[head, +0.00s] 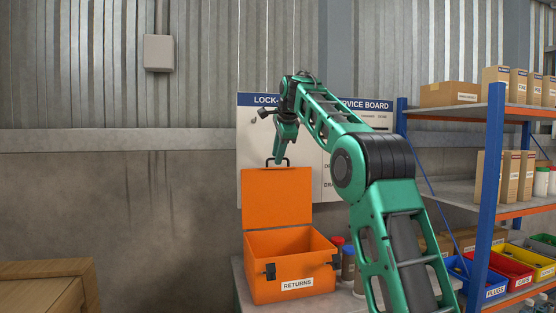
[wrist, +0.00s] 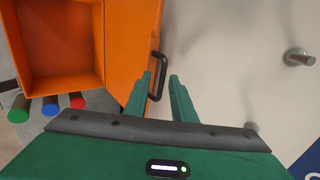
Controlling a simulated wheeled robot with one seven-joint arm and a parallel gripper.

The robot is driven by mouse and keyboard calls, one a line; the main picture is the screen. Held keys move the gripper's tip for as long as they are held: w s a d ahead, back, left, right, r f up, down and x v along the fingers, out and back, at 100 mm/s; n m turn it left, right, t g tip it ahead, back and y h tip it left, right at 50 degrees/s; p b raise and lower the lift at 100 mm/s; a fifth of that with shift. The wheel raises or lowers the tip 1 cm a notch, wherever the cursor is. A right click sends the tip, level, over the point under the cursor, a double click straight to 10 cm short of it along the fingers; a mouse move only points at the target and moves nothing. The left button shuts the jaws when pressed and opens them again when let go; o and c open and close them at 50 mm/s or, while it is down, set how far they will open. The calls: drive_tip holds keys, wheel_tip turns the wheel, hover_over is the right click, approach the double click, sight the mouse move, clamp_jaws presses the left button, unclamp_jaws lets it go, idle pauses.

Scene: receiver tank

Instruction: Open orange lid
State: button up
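The orange lid (head: 276,197) of the orange box (head: 262,289) stands raised, roughly upright at the box's back edge. The box's inside is exposed and looks empty. A black handle (head: 287,160) sits on the lid's top edge. My gripper (head: 279,158) is at this handle, pointing down. In the wrist view, the lid (wrist: 128,40) lies beside the open box (wrist: 62,88), and the handle (wrist: 161,65) reaches between my gripper's fingertips (wrist: 161,75). The fingers are apart, with a gap to the right finger. The handle is close to the left finger; I cannot tell whether they touch.
The box stands on a grey bench (head: 245,300) before a white service board (head: 320,185) with pegs. Several capped bottles (head: 347,264) stand right of the box. A blue shelf rack (head: 488,190) is at the right. A wooden crate (head: 45,280) is at the lower left.

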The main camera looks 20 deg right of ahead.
drive_tip(key=shift+s+d+f, duration=0.1)
drive_tip(key=shift+d, duration=0.2)
drive_tip(key=v, duration=1)
drive_tip(key=shift+r, duration=0.25)
drive_tip(key=shift+a, duration=0.15)
drive_tip(key=shift+c, duration=0.2)
